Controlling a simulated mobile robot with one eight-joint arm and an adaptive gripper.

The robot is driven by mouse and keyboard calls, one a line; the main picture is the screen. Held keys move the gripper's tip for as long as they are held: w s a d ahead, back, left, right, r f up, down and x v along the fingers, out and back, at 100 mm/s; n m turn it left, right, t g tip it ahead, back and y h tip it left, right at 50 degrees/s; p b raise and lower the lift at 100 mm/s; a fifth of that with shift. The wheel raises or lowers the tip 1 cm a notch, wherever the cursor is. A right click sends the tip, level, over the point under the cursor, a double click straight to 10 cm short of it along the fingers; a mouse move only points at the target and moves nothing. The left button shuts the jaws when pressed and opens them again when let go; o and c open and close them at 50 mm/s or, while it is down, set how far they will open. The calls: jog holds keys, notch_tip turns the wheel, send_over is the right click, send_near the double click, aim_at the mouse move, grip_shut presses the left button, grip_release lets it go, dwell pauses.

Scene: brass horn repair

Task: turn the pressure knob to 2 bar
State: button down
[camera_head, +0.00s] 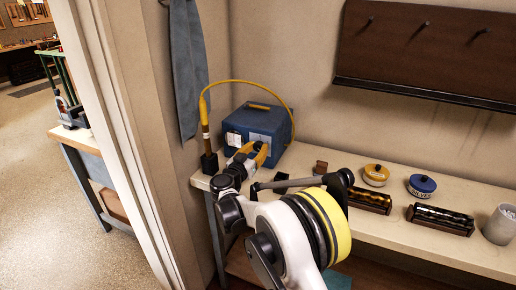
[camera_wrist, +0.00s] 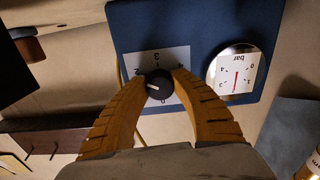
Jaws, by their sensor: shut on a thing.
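The blue pressure box (camera_head: 262,126) stands at the left end of the bench. My gripper (camera_head: 250,153) reaches its front face with its yellow fingers. In the wrist view, my gripper (camera_wrist: 162,78) is shut on the black pressure knob (camera_wrist: 158,88), one fingertip on each side. The view is upside down. The knob's white mark points left in the picture, near the printed 2; a 3 and a 0 also show on its pale scale plate (camera_wrist: 176,57). The round bar gauge (camera_wrist: 235,72) is beside it.
A yellow hose (camera_head: 238,82) runs over the box to a torch in a black stand (camera_head: 209,163) at its left. To the right are a yellow tin (camera_head: 376,174), a blue tin (camera_head: 422,185) and dark trays. A grey cloth (camera_head: 187,70) hangs on the wall.

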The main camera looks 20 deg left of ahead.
jog(key=c, duration=1)
grip_release()
jog(key=s, duration=0.8)
jog(key=s+a, duration=0.1)
jog(key=s, duration=0.3)
